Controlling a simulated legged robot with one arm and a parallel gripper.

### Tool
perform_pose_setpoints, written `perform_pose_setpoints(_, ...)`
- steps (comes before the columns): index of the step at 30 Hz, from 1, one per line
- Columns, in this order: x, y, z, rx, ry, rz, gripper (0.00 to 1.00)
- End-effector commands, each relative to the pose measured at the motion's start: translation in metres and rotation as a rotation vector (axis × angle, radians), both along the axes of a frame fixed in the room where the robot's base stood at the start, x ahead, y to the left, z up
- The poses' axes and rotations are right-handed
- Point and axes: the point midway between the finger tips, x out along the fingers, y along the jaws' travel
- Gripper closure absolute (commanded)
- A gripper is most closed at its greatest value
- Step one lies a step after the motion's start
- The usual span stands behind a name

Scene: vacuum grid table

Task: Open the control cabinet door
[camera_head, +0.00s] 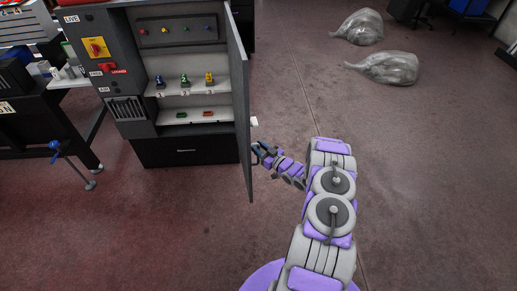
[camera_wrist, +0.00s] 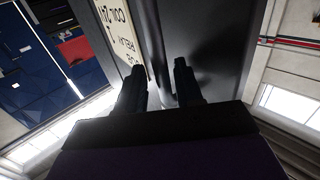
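The control cabinet (camera_head: 127,72) stands at the upper left of the head view. Its grey door (camera_head: 240,95) is swung out on the right side and seen nearly edge-on, so the interior is exposed. My gripper (camera_head: 257,149) is right beside the door, on its outer side. In the wrist view the two dark fingers (camera_wrist: 160,80) are spread apart in front of a grey panel surface. A pale label (camera_wrist: 122,38) with printed text shows beside the left finger.
Inside the cabinet, small blue, green and yellow parts (camera_head: 184,80) stand on a shelf. A workbench (camera_head: 45,115) with a blue-handled clamp stands at the left. Two grey bags (camera_head: 388,67) lie at the upper right. The floor right of my arm is clear.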

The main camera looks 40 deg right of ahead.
Motion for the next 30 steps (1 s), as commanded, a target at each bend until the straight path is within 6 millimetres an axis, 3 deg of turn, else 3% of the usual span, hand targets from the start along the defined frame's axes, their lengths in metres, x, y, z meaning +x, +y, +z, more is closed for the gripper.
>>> perform_pose_setpoints(7,-0.002,0.001,0.001,0.000,0.001,0.000,0.65)
perform_pose_setpoints(11,-0.013,-0.002,0.001,0.002,0.001,-0.003,0.65)
perform_pose_setpoints(30,-0.142,-0.029,0.000,0.003,0.003,-0.004,0.65)
